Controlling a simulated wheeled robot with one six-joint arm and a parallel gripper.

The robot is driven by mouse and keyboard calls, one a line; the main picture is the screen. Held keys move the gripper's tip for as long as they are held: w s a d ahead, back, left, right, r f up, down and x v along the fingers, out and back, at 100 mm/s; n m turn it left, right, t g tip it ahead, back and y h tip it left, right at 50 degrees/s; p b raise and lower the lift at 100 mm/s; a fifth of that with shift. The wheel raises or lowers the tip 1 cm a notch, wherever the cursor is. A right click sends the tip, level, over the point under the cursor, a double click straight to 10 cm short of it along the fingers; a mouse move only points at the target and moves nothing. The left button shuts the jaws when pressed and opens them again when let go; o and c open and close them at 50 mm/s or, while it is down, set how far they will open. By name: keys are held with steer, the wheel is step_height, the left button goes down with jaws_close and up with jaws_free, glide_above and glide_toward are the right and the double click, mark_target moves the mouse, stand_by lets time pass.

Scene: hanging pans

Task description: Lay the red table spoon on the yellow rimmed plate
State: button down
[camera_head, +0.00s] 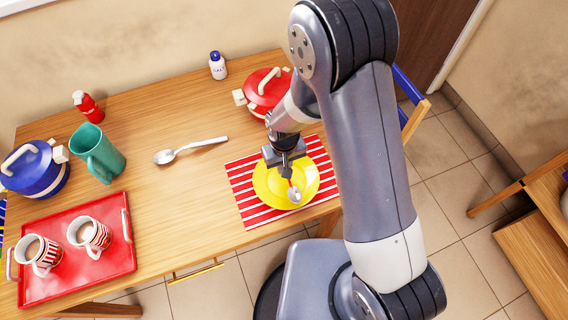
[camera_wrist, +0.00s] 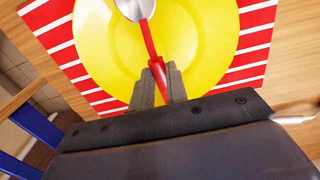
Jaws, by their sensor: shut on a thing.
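The red table spoon (camera_wrist: 150,42) has a red handle and a silver bowl. My gripper (camera_wrist: 160,82) is shut on its handle, seen in the wrist view. In the head view the spoon's silver bowl (camera_head: 294,196) shows over the yellow rimmed plate (camera_head: 265,198), with my gripper (camera_head: 287,177) just above the plate. The plate lies on a red and white striped mat (camera_head: 242,172) and also fills much of the wrist view (camera_wrist: 205,40). I cannot tell whether the spoon touches the plate.
A white-handled silver spoon (camera_head: 190,150) lies left of the mat. A red pot (camera_head: 266,88) stands behind the plate. A teal pitcher (camera_head: 97,154), a blue pot (camera_head: 38,172) and a red tray (camera_head: 100,273) with two striped mugs are at the left.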

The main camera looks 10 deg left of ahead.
steer(key=c, duration=1.3)
jaws_free()
step_height(320, 180, up, 11)
steer(key=shift+f+b, duration=0.1)
steer(key=shift+b, duration=0.5)
step_height(320, 180, down, 11)
steer(key=shift+r+p, duration=0.1)
steer(key=shift+p, duration=0.6)
steer(key=shift+r+p, duration=0.6)
steer(key=shift+r, duration=0.05)
steer(key=shift+r+p, duration=0.45)
steer(key=shift+r, duration=0.1)
steer(key=shift+f, duration=0.1)
